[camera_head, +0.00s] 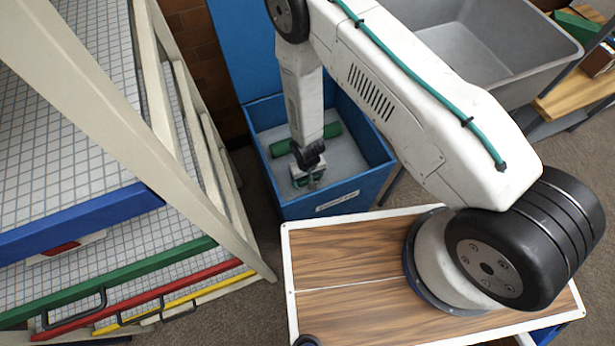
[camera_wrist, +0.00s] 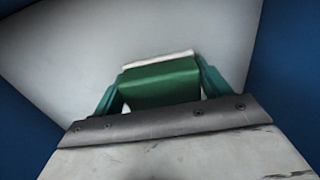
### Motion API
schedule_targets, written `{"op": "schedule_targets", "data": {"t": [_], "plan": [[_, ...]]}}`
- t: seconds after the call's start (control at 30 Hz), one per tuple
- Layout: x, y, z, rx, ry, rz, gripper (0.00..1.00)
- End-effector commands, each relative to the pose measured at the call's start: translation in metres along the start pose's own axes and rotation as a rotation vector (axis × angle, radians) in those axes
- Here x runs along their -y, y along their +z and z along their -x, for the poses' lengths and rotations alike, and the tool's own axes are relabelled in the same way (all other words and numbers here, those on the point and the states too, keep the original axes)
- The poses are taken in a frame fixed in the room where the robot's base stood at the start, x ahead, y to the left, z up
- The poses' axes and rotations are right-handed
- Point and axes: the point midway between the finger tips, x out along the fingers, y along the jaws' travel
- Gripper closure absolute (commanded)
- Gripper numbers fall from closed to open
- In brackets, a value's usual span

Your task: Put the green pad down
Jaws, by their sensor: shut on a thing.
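The green pad (camera_wrist: 160,84) is between the two teal fingers of my gripper (camera_wrist: 160,92) in the wrist view. It has a pale strip along its far edge. My gripper is shut on it. In the head view my gripper (camera_head: 308,180) points down inside an open blue box (camera_head: 350,192), close to its near wall. The pad is small and partly hidden by the gripper there. I cannot tell whether the pad touches the pale box floor (camera_wrist: 80,50).
A long green piece (camera_head: 306,139) lies in the blue box behind my gripper. A rack with gridded shelves (camera_head: 75,100) stands at the left. A grey bin (camera_head: 480,50) is at the back right. The box floor around the gripper has free room.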

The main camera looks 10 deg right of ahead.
Motion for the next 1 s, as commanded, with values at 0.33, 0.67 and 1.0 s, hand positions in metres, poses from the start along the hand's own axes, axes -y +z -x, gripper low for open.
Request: {"op": "schedule_targets", "data": {"t": [0.33,0.67,1.0], "plan": [[0.000,-0.001,-0.004,-0.001,0.000,0.000,0.48],[0.000,-0.001,-0.003,-0.001,0.000,0.000,0.02],[0.000,-0.002,0.040,-0.004,-0.001,0.000,0.02]]}}
